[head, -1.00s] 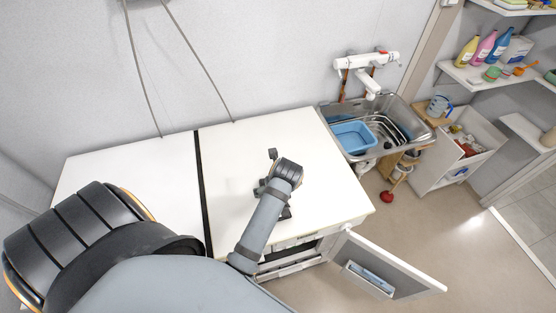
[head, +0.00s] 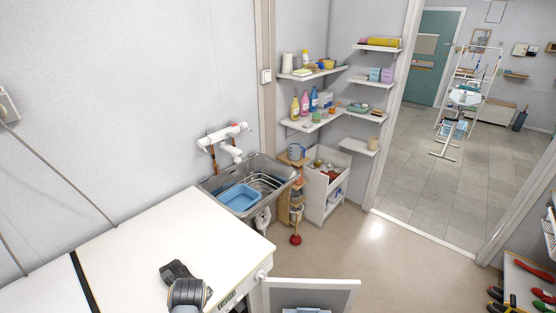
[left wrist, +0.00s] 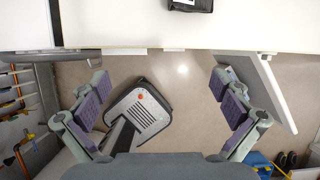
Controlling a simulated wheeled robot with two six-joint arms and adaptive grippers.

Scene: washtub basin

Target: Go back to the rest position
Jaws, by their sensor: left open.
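My left gripper (left wrist: 159,85) shows in the left wrist view. Its two purple-padded fingers are wide apart, with nothing between them. It hangs near the front edge of the white worktop (left wrist: 180,35), with the floor below. In the head view only a dark, rounded part of my left arm shows above the worktop (head: 150,235), at the bottom; the fingers cannot be made out there. My right gripper is in neither view.
An open cabinet door (head: 335,292) juts out from the worktop's front. A steel sink (head: 268,172) with a blue basin (head: 238,198) stands beyond the worktop. A red plunger (head: 295,239) is on the floor. A black object (left wrist: 190,5) lies on the worktop.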

